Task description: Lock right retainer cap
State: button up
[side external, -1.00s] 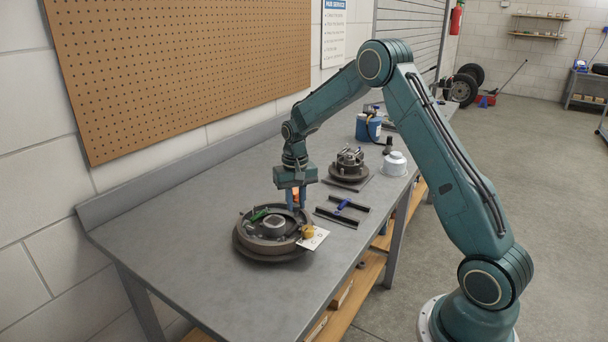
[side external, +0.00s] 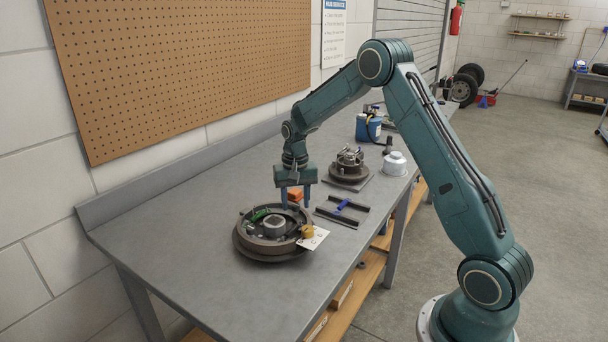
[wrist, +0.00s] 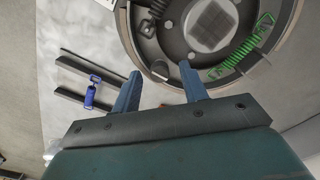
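The round brake drum assembly (side external: 262,247) lies on the bench, with a pale hub (side external: 274,226) in its middle. A green spring (side external: 262,213) sits inside it and also shows in the wrist view (wrist: 240,54). A small dark fitting (wrist: 148,28) sits inside the rim; I cannot tell whether it is the right retainer cap. My gripper (side external: 295,206) points down over the drum's far edge. In the wrist view my gripper (wrist: 158,78) has its two blue fingers well apart, with no object held between them. The rim lies beyond the fingertips.
A yellow piece (side external: 307,231) and a white tag (side external: 315,240) are at the drum's near right. The bench's left is clear.

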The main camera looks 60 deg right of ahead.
aim_at(296, 206)
jog(key=shift+r, duration=0.1)
notch_tip(296, 206, up, 14)
jog(key=shift+f, duration=0.2)
dwell(0.7)
jog(key=shift+s+a+r, duration=0.1)
jog(key=s+a+r+n+t, duration=0.35)
jog(key=s+a+r, duration=0.7)
jog(key=s, duration=0.35)
jog(key=s+a+f+n+t, duration=0.1)
jog(key=s+a+f+n, duration=0.1)
jog(key=s, duration=0.6)
jog(key=s+a+f+n+t, duration=0.1)
jog(key=s+a+n, duration=0.2)
jog(key=s, duration=0.4)
jog(key=shift+s+a+f, duration=0.35)
jog(key=shift+a+f, duration=0.05)
jog(key=shift+a, duration=0.35)
